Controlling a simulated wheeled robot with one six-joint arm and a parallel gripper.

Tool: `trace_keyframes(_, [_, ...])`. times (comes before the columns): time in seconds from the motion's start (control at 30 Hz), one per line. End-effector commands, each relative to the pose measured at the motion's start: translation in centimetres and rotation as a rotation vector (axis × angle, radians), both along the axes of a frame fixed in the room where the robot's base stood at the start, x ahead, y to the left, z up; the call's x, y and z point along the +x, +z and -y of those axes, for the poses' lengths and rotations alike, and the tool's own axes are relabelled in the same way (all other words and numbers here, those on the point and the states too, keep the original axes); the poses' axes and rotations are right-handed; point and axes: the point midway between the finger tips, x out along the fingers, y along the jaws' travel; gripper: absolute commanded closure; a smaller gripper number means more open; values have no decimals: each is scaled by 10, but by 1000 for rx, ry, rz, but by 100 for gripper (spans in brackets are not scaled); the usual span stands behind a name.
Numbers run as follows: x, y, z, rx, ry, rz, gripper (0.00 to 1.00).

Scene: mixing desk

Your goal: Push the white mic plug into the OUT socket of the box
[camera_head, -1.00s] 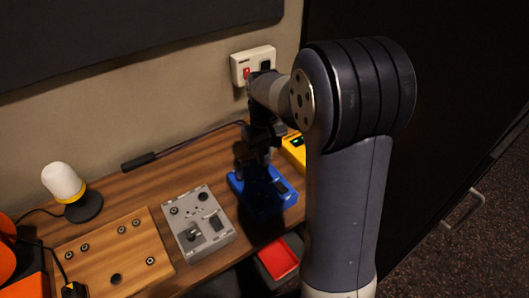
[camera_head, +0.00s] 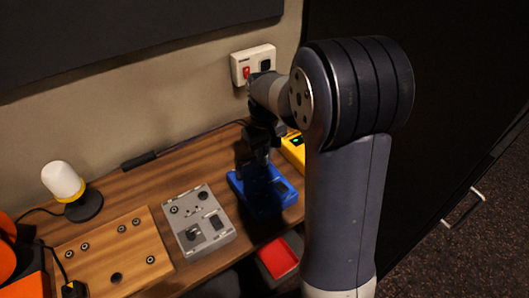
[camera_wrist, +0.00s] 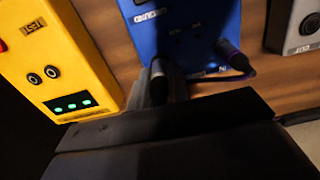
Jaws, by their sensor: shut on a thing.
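The blue box (camera_head: 289,196) stands near the front right of the desk, and it also fills the top middle of the wrist view (camera_wrist: 200,30). My gripper (camera_head: 262,158) is over this box. In the wrist view my gripper (camera_wrist: 160,90) is shut on a dark-looking plug (camera_wrist: 158,72), upright at the box's near edge. I cannot make out its white marking, or whether its tip is inside a socket. The OUT socket cannot be made out. Another dark plug with a purple ring (camera_wrist: 232,55) sits at the box beside the IN label.
The yellow tester (camera_wrist: 60,55) with green lights is close on the left in the wrist view. A grey box (camera_head: 198,222), a wooden panel (camera_head: 125,240), a lamp (camera_head: 65,182) and a red tray (camera_head: 279,258) are nearby. A dark stick-like item (camera_head: 138,160) lies by the wall.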

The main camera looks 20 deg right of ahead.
Motion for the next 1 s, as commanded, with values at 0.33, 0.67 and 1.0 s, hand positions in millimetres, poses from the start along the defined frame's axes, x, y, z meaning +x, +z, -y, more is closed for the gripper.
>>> trace_keyframes(0.33, [0, -2, 0, 0, 0, 0, 62])
trace_keyframes(0.67, [0, 0, 0, 0, 0, 1, 57])
trace_keyframes(1.0, [1, 56, 0, 0, 0, 4, 57])
